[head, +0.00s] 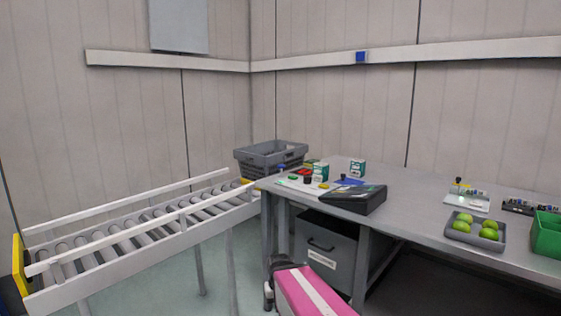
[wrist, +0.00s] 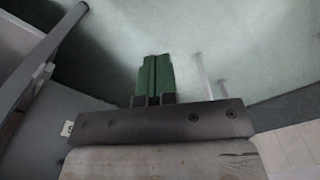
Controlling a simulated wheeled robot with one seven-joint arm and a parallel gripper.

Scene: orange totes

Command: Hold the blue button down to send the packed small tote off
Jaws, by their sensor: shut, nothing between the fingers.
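A grey tote (head: 270,158) sits at the far end of the roller conveyor (head: 150,225), by the table's left corner. I cannot see what is in it. A small blue piece (head: 281,167) shows at the table corner in front of the tote; it is too small to tell whether it is the button. A blue square (head: 361,57) is on the wall rail. In the wrist view my gripper (wrist: 157,60) has its two green fingers shut together, empty, above the pale floor. It is away from the blue pieces and touches none of them.
The table (head: 415,228) bears a white panel with coloured buttons (head: 303,184), a black device (head: 353,199), small boxes (head: 357,168), a tray with green fruit (head: 475,232) and a green bin (head: 546,234). A grey drawer (head: 325,251) is beneath. The conveyor rollers are bare.

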